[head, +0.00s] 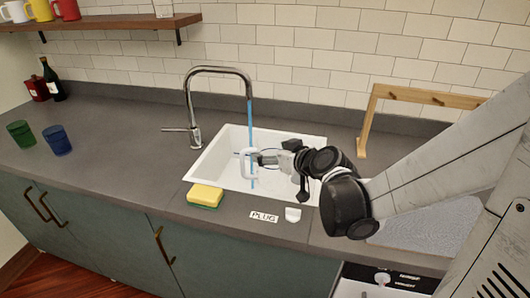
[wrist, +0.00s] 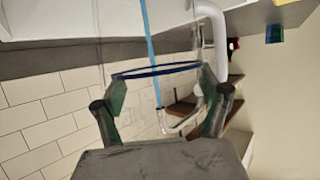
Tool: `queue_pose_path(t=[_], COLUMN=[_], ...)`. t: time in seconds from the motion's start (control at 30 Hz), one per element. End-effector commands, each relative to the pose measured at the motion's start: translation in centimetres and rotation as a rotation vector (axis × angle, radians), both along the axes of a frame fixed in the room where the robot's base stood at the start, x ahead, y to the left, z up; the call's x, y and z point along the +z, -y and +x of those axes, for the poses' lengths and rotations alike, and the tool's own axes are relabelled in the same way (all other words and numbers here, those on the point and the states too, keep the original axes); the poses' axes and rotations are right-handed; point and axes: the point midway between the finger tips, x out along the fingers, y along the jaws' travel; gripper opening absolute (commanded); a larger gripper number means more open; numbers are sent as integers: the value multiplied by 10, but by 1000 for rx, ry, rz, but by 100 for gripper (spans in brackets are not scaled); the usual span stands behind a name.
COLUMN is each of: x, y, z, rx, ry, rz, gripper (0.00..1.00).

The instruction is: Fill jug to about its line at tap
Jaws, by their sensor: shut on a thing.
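A clear jug with a white handle (head: 247,164) and a blue line ring (head: 270,151) is over the white sink (head: 222,176). My gripper (head: 280,158) is shut on the jug's body from the right. In the wrist view, the gripper (wrist: 160,108) has its fingers on either side of the jug near the blue ring (wrist: 155,72), and the handle (wrist: 216,40) is beyond. The chrome tap (head: 218,70) runs a blue stream of water (head: 250,115) downward past the handle into the sink area. Whether it enters the jug, and the jug's water level, I cannot tell.
A yellow sponge (head: 205,195) lies on the front counter, left of a PLUG label (head: 264,217) and a small white piece (head: 293,214). Green (head: 21,133) and blue cups (head: 56,140) stand far left. A wooden rack (head: 365,125) stands right of the sink.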

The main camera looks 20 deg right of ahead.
Motion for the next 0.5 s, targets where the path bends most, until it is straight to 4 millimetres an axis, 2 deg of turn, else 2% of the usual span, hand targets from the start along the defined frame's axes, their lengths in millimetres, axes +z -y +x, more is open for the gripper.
queue_pose_path(t=[0.5], x=[-3], y=[-5], z=[39], rx=[0], ry=[0], rz=[0], gripper=[19])
